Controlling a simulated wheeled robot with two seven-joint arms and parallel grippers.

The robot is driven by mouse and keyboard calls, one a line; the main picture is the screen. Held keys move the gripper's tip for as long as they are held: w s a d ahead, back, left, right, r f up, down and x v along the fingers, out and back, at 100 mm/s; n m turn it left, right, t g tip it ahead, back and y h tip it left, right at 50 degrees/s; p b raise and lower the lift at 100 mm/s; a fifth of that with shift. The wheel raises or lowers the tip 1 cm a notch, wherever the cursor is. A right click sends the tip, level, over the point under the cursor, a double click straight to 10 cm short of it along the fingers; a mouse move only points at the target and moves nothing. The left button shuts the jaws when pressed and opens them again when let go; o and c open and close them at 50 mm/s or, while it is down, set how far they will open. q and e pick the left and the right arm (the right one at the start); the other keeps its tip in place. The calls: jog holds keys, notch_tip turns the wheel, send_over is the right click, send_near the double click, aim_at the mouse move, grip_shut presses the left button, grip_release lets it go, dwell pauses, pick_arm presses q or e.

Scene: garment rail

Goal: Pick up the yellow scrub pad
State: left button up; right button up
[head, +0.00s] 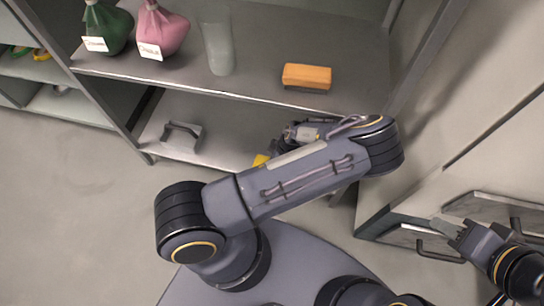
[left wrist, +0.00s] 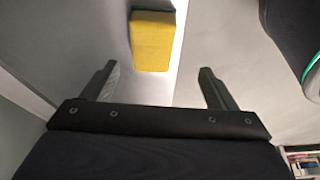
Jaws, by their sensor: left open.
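The yellow scrub pad (head: 261,160) shows as a small corner on the lower shelf in the head view; my left arm hides the rest. In the left wrist view the pad (left wrist: 152,42) is a yellow block with a dark green far edge. My left gripper (left wrist: 157,78) is open and empty. The pad lies ahead of its fingertips, roughly in line with the gap and apart from both fingers. My right gripper (head: 462,234) is at the right of the head view, by grey panels with handles, far from the pad; its jaws are unclear.
The upper shelf (head: 265,50) holds a green bag (head: 110,30), a pink bag (head: 163,32), a clear glass (head: 217,45) and an orange-brown block (head: 306,77). A grey handled object (head: 182,138) stands on the lower shelf, left of the pad. The upper shelf overhangs the lower one.

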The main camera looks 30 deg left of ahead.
aim_at(260, 159)
pick_arm(q)
jog(key=shift+w+a+f, duration=0.15)
jog(key=shift+w+f, duration=0.15)
jog(key=shift+f, duration=0.05)
jog(key=shift+w+a+f, duration=0.15)
jog(key=shift+f, duration=0.15)
jog(key=b+x, duration=0.2)
jog(key=x, duration=0.1)
jog(key=b+x, duration=0.1)
jog(key=x, duration=0.2)
jog(key=shift+a+f+b, duration=0.1)
jog(key=shift+f+b, duration=0.15)
jog(key=shift+b, duration=0.1)
jog(key=shift+a+f, duration=0.15)
jog(key=shift+f, duration=0.05)
pick_arm(e)
jog(key=f, duration=0.3)
jog(key=shift+w+f, duration=0.4)
pick_arm(q)
jog(key=shift+f+b, duration=0.2)
jog(key=shift+b, duration=0.1)
pick_arm(e)
jog(key=shift+f, duration=0.3)
pick_arm(q)
jog(key=c, duration=1.1)
jog(key=shift+o, duration=0.2)
jog(key=shift+r, duration=0.1)
pick_arm(e)
jog(key=shift+r, duration=0.15)
